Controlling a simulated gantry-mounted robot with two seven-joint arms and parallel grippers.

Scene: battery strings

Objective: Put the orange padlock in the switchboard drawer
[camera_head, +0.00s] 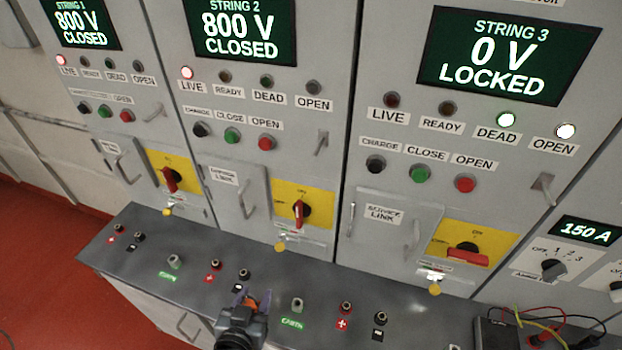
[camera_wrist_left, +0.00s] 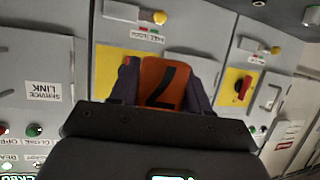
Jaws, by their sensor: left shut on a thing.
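My left gripper (camera_head: 244,304) is above the dark counter at the bottom middle of the head view. Only a small bit of orange shows between its fingers there. In the left wrist view the gripper (camera_wrist_left: 161,82) is shut on the orange padlock (camera_wrist_left: 161,84), which has a dark mark on its face. The padlock's shackle is not clearly visible. The switchboard's grey front below the counter (camera_head: 165,258) has a handle (camera_head: 190,328), partly hidden. I cannot tell if this front is a drawer; it looks closed. My right gripper is not in view.
Sockets with black and red caps line the counter. String 3's panel reads 0 V LOCKED, with its red switch handle (camera_head: 467,258) horizontal. Strings 1 and 2 read 800 V CLOSED. Cables (camera_head: 550,325) lie at the lower right. Red floor (camera_head: 50,270) is clear at the left.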

